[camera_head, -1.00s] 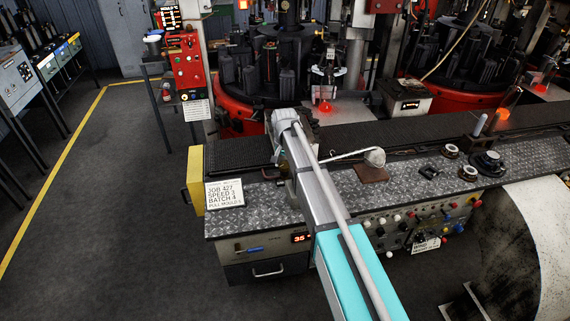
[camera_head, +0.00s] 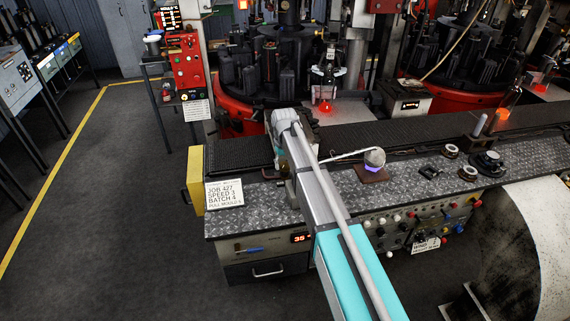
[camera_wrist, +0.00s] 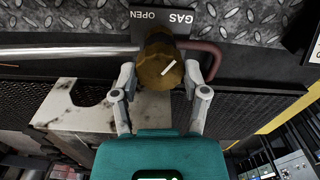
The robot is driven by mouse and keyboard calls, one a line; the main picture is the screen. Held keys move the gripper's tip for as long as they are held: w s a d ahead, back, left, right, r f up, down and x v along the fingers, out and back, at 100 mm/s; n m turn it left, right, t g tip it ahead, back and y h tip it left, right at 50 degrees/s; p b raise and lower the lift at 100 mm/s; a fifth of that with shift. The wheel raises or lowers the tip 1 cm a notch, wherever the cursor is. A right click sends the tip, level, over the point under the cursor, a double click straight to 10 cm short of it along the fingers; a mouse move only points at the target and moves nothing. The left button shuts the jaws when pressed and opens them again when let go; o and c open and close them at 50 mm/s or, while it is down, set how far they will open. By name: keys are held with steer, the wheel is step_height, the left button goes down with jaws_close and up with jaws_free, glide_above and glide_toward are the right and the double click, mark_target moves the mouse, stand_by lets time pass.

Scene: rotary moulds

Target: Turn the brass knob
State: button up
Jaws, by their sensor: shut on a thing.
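The brass knob (camera_wrist: 158,68) is a faceted, brown-gold knob with a white pointer line, in the upper middle of the wrist view. It sits by a dark plate (camera_wrist: 180,17) lettered GAS and OPEN, upside down in this view. The white line slants towards the upper right. My gripper (camera_wrist: 158,80) has one grey finger on each side of the knob and is shut on it.
A curved reddish pipe (camera_wrist: 208,52) and a pale horizontal pipe (camera_wrist: 65,50) run close beside the knob. In the head view, the diamond-plate bench (camera_head: 410,183) bears a pale round thing on a brown board (camera_head: 371,174). A job sign (camera_head: 224,193) stands left of my arm.

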stand_by(0.3)
steer(key=o, duration=1.1)
steer(key=shift+o, duration=0.2)
